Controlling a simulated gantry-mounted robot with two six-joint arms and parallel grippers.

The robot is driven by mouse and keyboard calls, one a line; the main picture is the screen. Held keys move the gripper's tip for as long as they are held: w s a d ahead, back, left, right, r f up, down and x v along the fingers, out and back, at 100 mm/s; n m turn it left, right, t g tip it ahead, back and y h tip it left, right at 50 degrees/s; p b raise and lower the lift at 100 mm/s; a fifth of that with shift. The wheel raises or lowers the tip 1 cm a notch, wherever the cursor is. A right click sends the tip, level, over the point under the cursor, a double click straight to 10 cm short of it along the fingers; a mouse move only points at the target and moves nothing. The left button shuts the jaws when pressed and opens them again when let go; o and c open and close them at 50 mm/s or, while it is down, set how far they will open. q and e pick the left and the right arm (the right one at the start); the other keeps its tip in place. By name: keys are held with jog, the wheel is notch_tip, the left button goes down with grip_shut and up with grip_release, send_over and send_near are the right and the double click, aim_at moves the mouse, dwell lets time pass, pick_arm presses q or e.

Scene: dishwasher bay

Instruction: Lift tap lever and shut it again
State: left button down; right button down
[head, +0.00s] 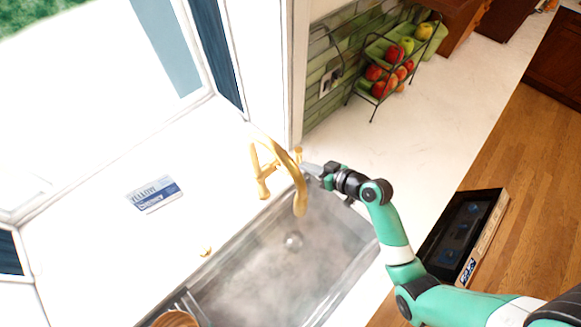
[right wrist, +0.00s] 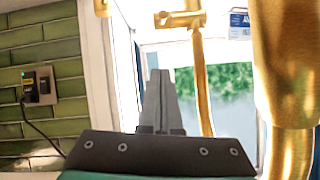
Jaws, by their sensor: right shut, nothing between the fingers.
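The gold tap (head: 298,185) stands at the back edge of the sink, its curved spout over the basin. A small gold upright piece (head: 298,153), possibly the lever, shows just behind the spout, close to my right gripper (head: 312,169). The right gripper points left toward the tap from its right side. In the right wrist view its fingers (right wrist: 160,95) are together and empty. Gold tap parts (right wrist: 285,70) fill the right side of that view, and a gold crossbar (right wrist: 180,19) lies beyond the fingertips. I cannot tell whether the fingers touch the tap. My left gripper is not in view.
The grey sink (head: 245,285) lies below the tap. A blue-and-white packet (head: 155,194) lies on the white counter at left. A wire fruit rack (head: 395,62) stands at the back by the green tiles. A dark-screened device (head: 466,235) is at right. The counter behind my arm is clear.

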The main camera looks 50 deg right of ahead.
aim_at(277, 166)
jog(key=shift+w+a+f+b, duration=0.2)
jog(key=shift+w+f+b, duration=0.75)
jog(key=shift+w+f, duration=0.4)
jog(key=shift+w+a+f+b, duration=0.15)
jog(key=shift+w+f+b, duration=0.75)
jog(key=shift+w+f, duration=0.5)
jog(key=shift+w+a+f+b, duration=0.2)
jog(key=shift+w+f+b, duration=0.8)
jog(key=shift+f, duration=0.6)
